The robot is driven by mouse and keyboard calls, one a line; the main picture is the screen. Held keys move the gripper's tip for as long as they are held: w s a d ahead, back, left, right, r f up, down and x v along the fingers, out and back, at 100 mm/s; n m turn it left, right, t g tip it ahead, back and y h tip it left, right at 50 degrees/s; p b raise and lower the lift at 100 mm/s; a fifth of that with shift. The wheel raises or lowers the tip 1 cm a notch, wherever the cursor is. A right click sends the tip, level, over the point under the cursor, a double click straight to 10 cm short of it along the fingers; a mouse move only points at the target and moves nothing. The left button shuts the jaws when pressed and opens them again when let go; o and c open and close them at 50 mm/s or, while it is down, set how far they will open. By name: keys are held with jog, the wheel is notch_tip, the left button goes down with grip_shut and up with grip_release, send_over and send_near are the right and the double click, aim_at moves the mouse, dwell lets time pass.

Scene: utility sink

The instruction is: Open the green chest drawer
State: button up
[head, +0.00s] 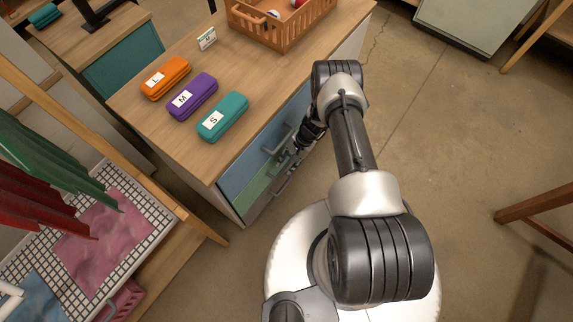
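The chest has a wooden top (165,112) and a front with coloured drawers. The green drawer (249,192) lies below a blue drawer (240,172) and looks closed, flush with the front. Bar handles stick out from the front, one of them low at the green drawer's level (281,186). My gripper (297,151) is at the chest front, close to the handles, pointing down and left. It is small and dark here, partly covered by my wrist. I cannot tell whether its fingers touch or surround a handle, or whether they are open.
Orange (166,78), purple (192,97) and teal (222,117) cases lie on the chest top, with an orange basket (280,22) farther back. A rack with a pink cloth (103,238) stands at left. A wooden stool (540,205) is at right. The floor between is clear.

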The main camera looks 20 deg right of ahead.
jog(key=shift+a+f, duration=0.25)
jog(key=shift+f, duration=0.3)
jog(key=shift+c, duration=0.5)
grip_shut()
